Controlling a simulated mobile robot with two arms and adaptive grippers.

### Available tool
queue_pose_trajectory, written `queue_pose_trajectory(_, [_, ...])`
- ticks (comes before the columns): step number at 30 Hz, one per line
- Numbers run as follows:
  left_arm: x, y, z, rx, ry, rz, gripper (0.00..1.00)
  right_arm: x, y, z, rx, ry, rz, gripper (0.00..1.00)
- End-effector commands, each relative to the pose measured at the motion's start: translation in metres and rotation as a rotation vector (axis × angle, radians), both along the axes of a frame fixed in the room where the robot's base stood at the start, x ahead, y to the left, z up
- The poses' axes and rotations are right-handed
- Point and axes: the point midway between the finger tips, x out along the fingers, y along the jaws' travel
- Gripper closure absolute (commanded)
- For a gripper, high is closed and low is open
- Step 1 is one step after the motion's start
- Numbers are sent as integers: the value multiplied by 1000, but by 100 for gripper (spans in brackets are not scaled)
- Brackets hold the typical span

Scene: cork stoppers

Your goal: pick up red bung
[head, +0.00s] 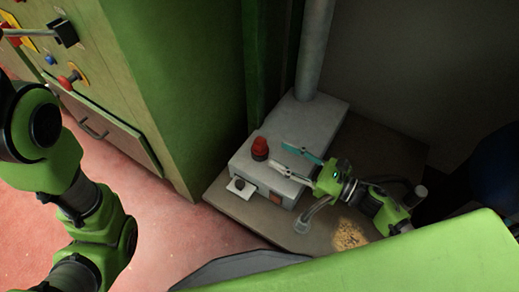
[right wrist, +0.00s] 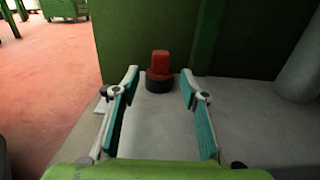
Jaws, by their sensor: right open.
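The red bung (head: 260,147) stands upright on the grey metal box (head: 245,168). In the right wrist view the bung (right wrist: 160,64) shows as a red cap on a dark round base, just beyond the fingertips and centred between them. My right gripper (head: 279,158) comes in from the right over the box. Its two teal-padded fingers are spread and empty, and they also show in the right wrist view (right wrist: 160,73). The bung lies a little past the fingertips. My left arm shows at the left, but its gripper is out of view.
A green cabinet (head: 165,85) with knobs stands left of the box. A grey pipe (head: 314,50) rises behind it. A white plate with a dark knob (head: 239,186) juts from the box front. Pale crumbs (head: 349,236) lie on the brown base (head: 225,197).

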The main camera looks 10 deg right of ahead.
Motion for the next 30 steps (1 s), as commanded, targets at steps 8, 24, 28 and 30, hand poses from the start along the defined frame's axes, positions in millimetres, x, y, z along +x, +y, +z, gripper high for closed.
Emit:
queue_pose_trajectory(8, [-1, 0, -10, 0, -2, 1, 60, 20, 19, -1, 1, 1, -1, 60])
queue_pose_trajectory(24, [-1, 0, -28, 1, -3, 0, 60, 58, 57, -1, 1, 2, -2, 60])
queue_pose_trajectory(28, [-1, 0, -27, 1, -3, 0, 60, 58, 57, 0, 1, 2, -2, 60])
queue_pose_trajectory(30, [-1, 0, -27, 1, -3, 0, 60, 58, 57, 0, 1, 2, -2, 75])
